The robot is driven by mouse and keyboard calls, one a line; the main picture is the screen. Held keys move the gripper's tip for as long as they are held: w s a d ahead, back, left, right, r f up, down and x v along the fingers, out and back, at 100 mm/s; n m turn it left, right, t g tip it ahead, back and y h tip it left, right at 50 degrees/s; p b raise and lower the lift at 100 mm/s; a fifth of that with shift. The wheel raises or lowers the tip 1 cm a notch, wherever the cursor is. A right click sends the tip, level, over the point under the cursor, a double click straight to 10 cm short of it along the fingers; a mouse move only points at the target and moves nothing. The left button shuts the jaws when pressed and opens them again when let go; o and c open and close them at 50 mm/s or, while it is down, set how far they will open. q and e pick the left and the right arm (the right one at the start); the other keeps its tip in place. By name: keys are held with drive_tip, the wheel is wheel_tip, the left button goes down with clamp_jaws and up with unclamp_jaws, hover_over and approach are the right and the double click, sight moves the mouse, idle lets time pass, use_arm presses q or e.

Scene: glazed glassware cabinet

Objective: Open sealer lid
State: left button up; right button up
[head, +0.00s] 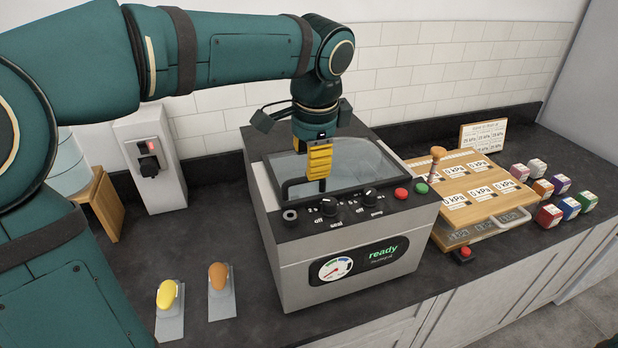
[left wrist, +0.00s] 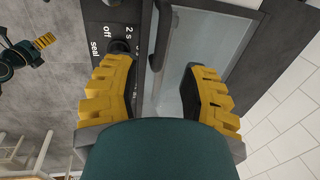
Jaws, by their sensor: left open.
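The sealer (head: 345,262) is a grey box with a dark top, a round gauge and a green "ready" display. Its clear, dark-framed lid (head: 365,160) lies down over the top. A black bar handle (left wrist: 158,40) runs along the lid's front edge in the left wrist view. My left gripper (head: 319,165) points down over the front part of the lid. Its yellow fingers (left wrist: 160,97) are spread, with the handle's line between them; contact cannot be told. My right gripper (left wrist: 44,41) shows small at the left of the left wrist view, its jaws unclear.
Two knobs (head: 328,207), a red button (head: 401,194) and a green button sit along the sealer's front. To the right are a wooden board (head: 470,188) with kPa labels and several coloured blocks (head: 550,215). Yellow (head: 167,294) and brown (head: 218,276) items stand front left.

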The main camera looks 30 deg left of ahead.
use_arm(q)
drive_tip(key=shift+w+a+f+b, duration=0.15)
drive_tip(key=shift+a+f, duration=0.05)
drive_tip(key=shift+f, duration=0.95)
drive_tip(key=shift+w+a+f+b, duration=0.1)
drive_tip(key=shift+a+f+b, duration=0.05)
drive_tip(key=shift+f, duration=0.95)
clamp_jaws()
